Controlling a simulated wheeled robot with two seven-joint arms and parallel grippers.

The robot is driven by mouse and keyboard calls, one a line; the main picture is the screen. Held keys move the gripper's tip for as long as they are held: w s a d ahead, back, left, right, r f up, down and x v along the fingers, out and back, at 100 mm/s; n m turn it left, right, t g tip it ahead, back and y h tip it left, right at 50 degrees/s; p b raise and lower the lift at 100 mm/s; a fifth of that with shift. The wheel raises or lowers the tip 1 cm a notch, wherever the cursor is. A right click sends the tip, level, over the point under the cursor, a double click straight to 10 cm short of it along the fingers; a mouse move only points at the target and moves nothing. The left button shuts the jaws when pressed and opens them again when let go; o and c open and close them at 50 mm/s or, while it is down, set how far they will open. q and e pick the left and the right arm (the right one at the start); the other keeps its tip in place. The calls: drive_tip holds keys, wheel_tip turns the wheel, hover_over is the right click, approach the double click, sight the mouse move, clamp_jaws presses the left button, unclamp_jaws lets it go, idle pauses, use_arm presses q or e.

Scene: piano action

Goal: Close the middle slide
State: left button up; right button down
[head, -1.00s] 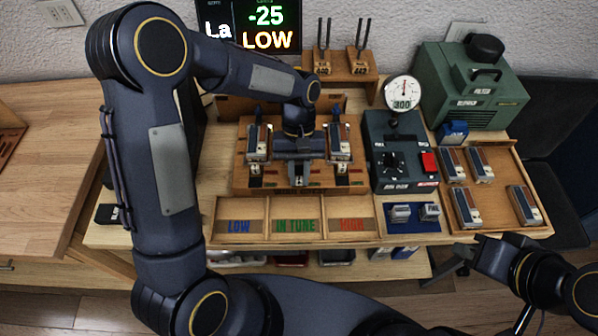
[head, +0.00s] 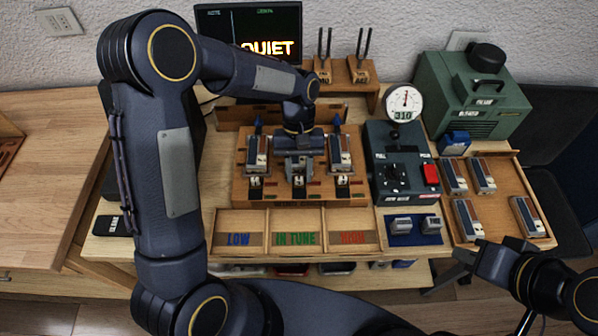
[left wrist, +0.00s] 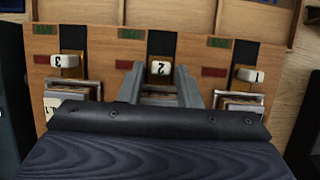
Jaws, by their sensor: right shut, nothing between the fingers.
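A wooden board (head: 240,185) carries three slides side by side. In the left wrist view their white tabs read 3 (left wrist: 66,61), 2 (left wrist: 161,68) and 1 (left wrist: 248,75). The middle slide is the one with tab 2; its metal-edged block (left wrist: 160,90) shows between the fingers of my left gripper (left wrist: 160,75). The fingers are apart, one at each side of that block; whether they press on it is unclear. In the head view my left gripper (head: 299,165) hides most of the middle slide. My right gripper (head: 455,272) is shut and empty, away at the lower right.
A tray with LOW, IN TUNE and HIGH sections (head: 325,222) lies in front of the board. A dark control box with a red button (head: 431,174) stands to its right, then a tray of blocks (head: 505,200). The monitor (head: 268,40) reads QUIET.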

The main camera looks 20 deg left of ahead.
use_arm(q)
drive_tip(key=shift+o, duration=0.7)
drive_tip(key=shift+s, duration=0.15)
drive_tip(key=v, duration=0.7)
drive_tip(key=shift+r+b, duration=0.35)
